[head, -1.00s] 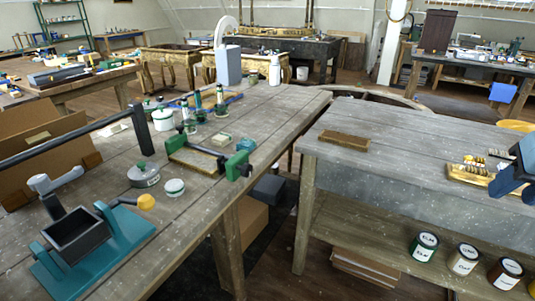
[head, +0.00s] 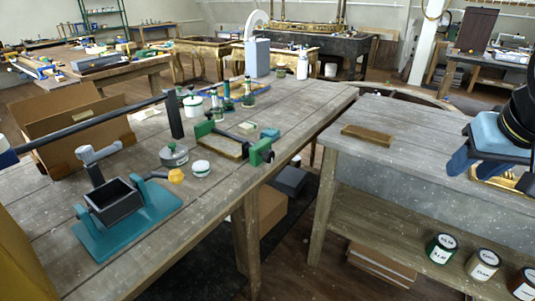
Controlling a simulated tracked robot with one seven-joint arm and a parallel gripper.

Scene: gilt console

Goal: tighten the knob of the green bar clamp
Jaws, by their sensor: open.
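The green bar clamp (head: 260,151) lies on the left workbench near its right edge, in the head view. It has green jaws at both ends and a bar between them, beside a brown framed piece (head: 225,146). A small dark part sits at its near right jaw; I cannot clearly tell whether this is the knob. My gripper (head: 492,172) is at the right edge of the view, above the right workbench.
The left workbench (head: 215,222) carries a teal vise-like fixture (head: 125,225), a grey tin (head: 174,155), bottles and a long dark bar (head: 100,118). A gap separates it from the right workbench (head: 400,150), which holds a brown block (head: 367,134). Paint cans (head: 441,248) stand on its shelf.

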